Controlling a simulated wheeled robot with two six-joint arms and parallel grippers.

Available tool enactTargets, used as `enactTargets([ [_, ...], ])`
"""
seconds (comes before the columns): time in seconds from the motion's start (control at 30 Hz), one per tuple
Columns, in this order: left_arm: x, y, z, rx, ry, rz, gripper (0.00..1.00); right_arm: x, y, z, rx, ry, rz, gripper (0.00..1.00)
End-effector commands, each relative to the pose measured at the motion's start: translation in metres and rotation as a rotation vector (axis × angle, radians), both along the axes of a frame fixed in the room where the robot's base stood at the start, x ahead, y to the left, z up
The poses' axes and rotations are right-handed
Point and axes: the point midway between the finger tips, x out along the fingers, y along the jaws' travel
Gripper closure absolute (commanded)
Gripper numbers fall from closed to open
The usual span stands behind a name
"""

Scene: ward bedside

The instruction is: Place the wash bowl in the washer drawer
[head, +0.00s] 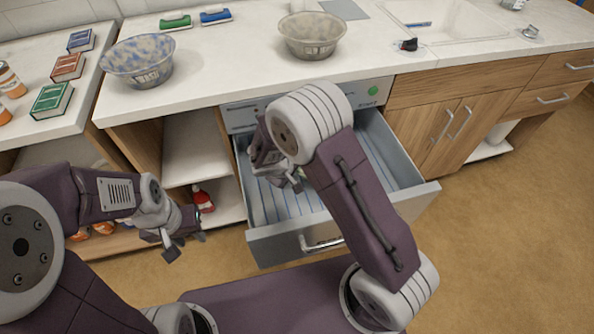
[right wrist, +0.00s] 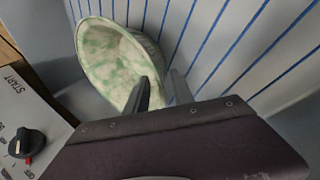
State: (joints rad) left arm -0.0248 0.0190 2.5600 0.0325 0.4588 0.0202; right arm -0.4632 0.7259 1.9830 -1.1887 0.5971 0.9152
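A green-and-white marbled wash bowl (right wrist: 113,62) is tilted on its side in the open washer drawer (right wrist: 225,45). The head view shows the drawer pulled out (head: 408,170), but my right arm hides nearly all of the bowl. My right gripper (right wrist: 160,78) is down inside the drawer at the bowl's rim, and also shows in the head view (head: 283,182). Its fingers are apart, one over the bowl's inside and one beyond its outer wall; contact is unclear. My left gripper (head: 184,246) is empty, fingers apart, left of the drawer.
A blue marbled bowl (head: 138,58) and a beige-grey bowl (head: 312,36) stand on the counter. A red bottle (head: 203,201) stands on the shelf left of the drawer. A black control knob (right wrist: 25,143) sits beside the drawer.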

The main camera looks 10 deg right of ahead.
Motion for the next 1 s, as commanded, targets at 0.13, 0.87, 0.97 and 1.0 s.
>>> enactTargets([
  [0.13,0.000,0.000,0.007,0.000,0.000,0.000,0.64,-0.001,0.002,0.009,0.001,-0.001,0.001,0.71],
  [0.87,0.000,0.000,0.038,0.000,0.000,0.000,0.64,-0.045,0.048,0.103,-0.001,-0.001,0.000,0.71],
  [0.97,0.000,0.000,0.038,0.000,0.000,0.000,0.64,-0.045,0.048,0.103,-0.001,-0.001,0.000,0.71],
  [1.0,0.000,0.000,0.038,0.000,0.000,0.000,0.64,-0.045,0.048,0.103,-0.001,-0.001,0.000,0.71],
])
